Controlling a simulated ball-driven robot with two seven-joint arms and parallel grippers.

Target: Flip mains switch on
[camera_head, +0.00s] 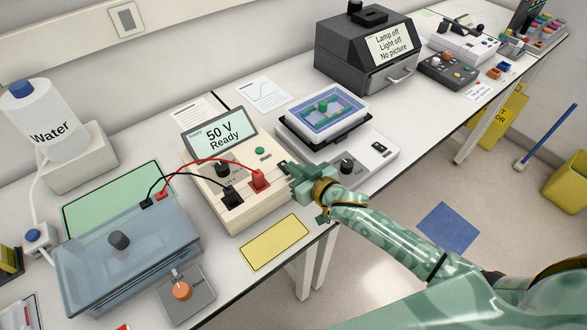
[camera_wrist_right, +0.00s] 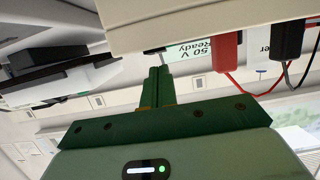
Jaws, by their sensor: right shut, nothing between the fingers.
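The cream power supply (camera_head: 207,170) stands mid-bench, its display (camera_head: 219,134) reading "50 V Ready". A small dark part, seemingly the mains switch (camera_head: 281,164), is at its right side, partly hidden by my right gripper. My right gripper (camera_head: 292,173) is shut and empty, right at that side of the supply. In the wrist view the closed fingers (camera_wrist_right: 157,72) point at the supply's edge (camera_wrist_right: 180,25), just by a small grey lever (camera_wrist_right: 152,51). I cannot tell whether they touch or which way the switch is set. My left gripper is out of view.
Red and black leads plug into the supply's front and run to a blue-lidded tank (camera_head: 130,255). A balance-like device (camera_head: 330,158) with a blue tray stands close on the right. A yellow card (camera_head: 274,242) lies in front. The dark imaging box (camera_head: 365,55) is behind.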

